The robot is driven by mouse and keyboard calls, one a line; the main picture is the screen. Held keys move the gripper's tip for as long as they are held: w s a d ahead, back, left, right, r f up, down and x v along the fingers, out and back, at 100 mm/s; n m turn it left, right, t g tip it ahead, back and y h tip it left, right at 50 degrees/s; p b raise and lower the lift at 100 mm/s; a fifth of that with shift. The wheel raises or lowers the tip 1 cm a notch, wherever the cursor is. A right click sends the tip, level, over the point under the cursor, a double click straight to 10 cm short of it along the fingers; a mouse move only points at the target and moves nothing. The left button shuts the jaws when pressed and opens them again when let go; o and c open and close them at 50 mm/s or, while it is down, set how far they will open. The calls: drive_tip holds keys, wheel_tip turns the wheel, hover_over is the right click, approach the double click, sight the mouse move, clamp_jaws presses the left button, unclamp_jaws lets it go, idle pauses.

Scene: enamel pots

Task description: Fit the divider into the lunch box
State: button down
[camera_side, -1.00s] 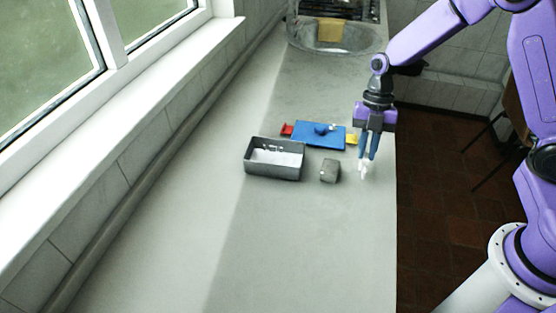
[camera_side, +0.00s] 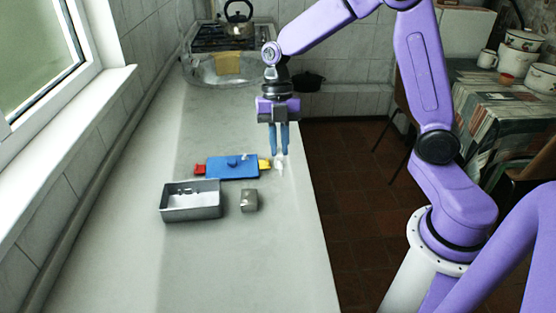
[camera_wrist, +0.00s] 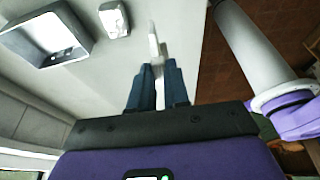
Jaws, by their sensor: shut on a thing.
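The lunch box (camera_side: 192,213) is an open grey metal tray on the worktop, at the lower left in the side view. Its corner also shows at the upper left in the wrist view (camera_wrist: 82,42). My gripper (camera_side: 280,154) is to the right of the box and a little farther back. Its blue fingers are shut on a thin white piece, the divider (camera_side: 280,164), which hangs below the fingertips. The wrist view shows the divider (camera_wrist: 153,42) edge-on, apart from the box. I cannot tell its height above the worktop.
A small grey metal block (camera_side: 249,201) stands just right of the box. The worktop (camera_side: 240,270) in front is clear.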

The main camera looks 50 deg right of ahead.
drive_tip(key=w+a, duration=1)
drive_tip(key=w, duration=0.2)
hover_over(183, 204)
drive_tip(key=shift+f, duration=4.9)
drive_tip(key=shift+f, duration=1.35)
drive_tip(key=c, duration=1)
unclamp_jaws()
drive_tip(key=shift+v, duration=8.6)
